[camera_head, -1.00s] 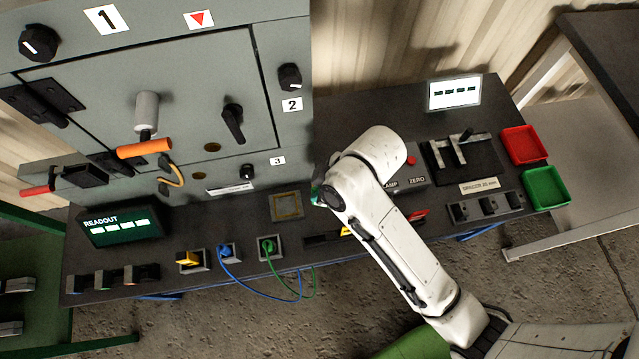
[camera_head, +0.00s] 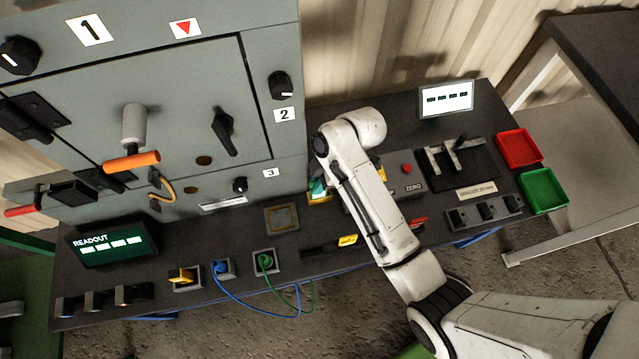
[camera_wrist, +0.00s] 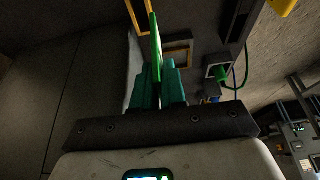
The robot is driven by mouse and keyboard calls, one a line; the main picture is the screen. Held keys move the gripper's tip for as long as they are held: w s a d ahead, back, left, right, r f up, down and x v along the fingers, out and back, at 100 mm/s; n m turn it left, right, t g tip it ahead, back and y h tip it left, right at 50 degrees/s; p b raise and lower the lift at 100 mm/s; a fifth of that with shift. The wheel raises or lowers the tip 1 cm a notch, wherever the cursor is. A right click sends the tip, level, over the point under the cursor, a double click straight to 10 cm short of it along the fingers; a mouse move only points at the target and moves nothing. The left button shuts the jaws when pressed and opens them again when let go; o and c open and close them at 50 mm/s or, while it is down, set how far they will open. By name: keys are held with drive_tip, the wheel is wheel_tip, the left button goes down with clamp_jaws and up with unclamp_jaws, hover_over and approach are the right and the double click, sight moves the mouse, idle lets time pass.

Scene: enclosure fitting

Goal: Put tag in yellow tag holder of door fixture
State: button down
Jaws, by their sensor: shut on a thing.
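In the wrist view, my gripper (camera_wrist: 160,85) has teal fingers shut on a thin green tag (camera_wrist: 155,45), held edge-on and standing out beyond the fingertips. A yellow frame (camera_wrist: 148,8), which looks like the tag holder, shows at the top edge, close to the tag's far end; I cannot tell whether they touch. In the head view, my gripper (camera_head: 317,187) is mostly hidden behind my arm, with only a teal part showing. A yellow piece (camera_head: 319,199) shows just below it, beside the cabinet's right edge. The tag cannot be made out there.
The grey cabinet (camera_head: 180,80) with knobs and an orange handle (camera_head: 131,161) stands at left. The bench holds a readout (camera_head: 106,243), a green plug (camera_head: 265,262) with cable, a flat square frame (camera_head: 282,218), and red (camera_head: 518,148) and green (camera_head: 543,190) trays at right.

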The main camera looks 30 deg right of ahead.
drive_tip(key=shift+w+d+f, duration=0.2)
drive_tip(key=shift+w+f, duration=0.05)
drive_tip(key=shift+f, duration=0.65)
drive_tip(key=shift+w+d+f, duration=0.15)
drive_tip(key=shift+w+f, duration=0.1)
drive_tip(key=shift+f, duration=0.6)
drive_tip(key=shift+w+d+f, duration=0.2)
drive_tip(key=shift+w+f, duration=0.05)
drive_tip(key=shift+f, duration=0.65)
drive_tip(key=shift+f, duration=0.15)
drive_tip(key=c, duration=1.5)
unclamp_jaws()
drive_tip(key=shift+o, duration=0.2)
